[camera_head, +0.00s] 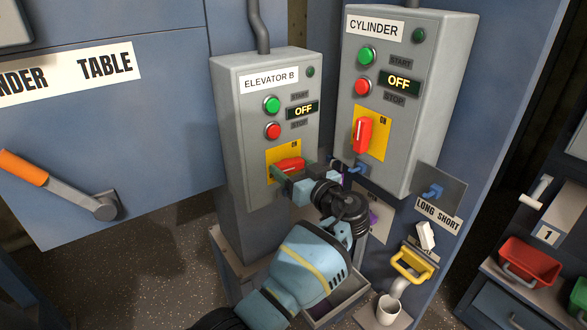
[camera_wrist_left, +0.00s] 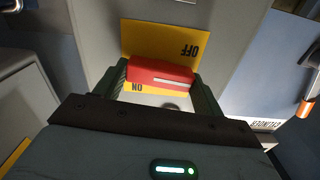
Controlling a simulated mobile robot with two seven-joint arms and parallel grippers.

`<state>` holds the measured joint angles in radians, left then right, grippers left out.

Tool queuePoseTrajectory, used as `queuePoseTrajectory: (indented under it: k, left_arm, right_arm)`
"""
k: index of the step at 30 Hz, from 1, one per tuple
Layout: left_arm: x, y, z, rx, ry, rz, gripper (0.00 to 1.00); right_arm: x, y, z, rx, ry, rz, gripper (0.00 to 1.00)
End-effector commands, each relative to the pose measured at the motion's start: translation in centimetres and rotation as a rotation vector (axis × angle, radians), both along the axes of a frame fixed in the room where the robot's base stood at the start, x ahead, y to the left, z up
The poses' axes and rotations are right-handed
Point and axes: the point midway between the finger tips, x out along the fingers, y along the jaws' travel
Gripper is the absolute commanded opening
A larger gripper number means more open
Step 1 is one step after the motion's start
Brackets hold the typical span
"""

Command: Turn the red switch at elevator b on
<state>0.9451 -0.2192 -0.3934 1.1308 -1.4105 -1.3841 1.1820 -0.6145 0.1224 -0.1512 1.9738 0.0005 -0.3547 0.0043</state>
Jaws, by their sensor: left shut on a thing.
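The elevator b box (camera_head: 228,110) is a grey panel with a green START button, a red STOP button and a display (camera_head: 303,111) reading OFF. Its red switch (camera_head: 290,163) sits on a yellow plate (camera_head: 272,156) low on the box. My left gripper (camera_head: 294,172) is shut on the red switch, which lies about level. In the left wrist view the red switch (camera_wrist_left: 160,74) lies crosswise between the two fingers, with OFF above and ON below, both upside down. The gripper hides part of the plate in the head view. My right gripper is not in view.
The cylinder box (camera_head: 395,150) stands close on the right, its red switch (camera_head: 362,135) upright and display reading OFF. An orange-handled lever (camera_head: 60,185) is at left.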

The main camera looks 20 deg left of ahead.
Motion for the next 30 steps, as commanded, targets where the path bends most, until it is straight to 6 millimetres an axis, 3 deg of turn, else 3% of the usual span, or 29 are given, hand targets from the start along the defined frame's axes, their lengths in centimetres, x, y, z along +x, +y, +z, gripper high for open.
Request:
queuePoseTrajectory:
  k: [30]
  left_arm:
    - [0.2,-0.1,0.3,0.567,0.723,0.002,0.46]
  right_arm:
    - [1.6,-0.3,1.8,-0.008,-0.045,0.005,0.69]
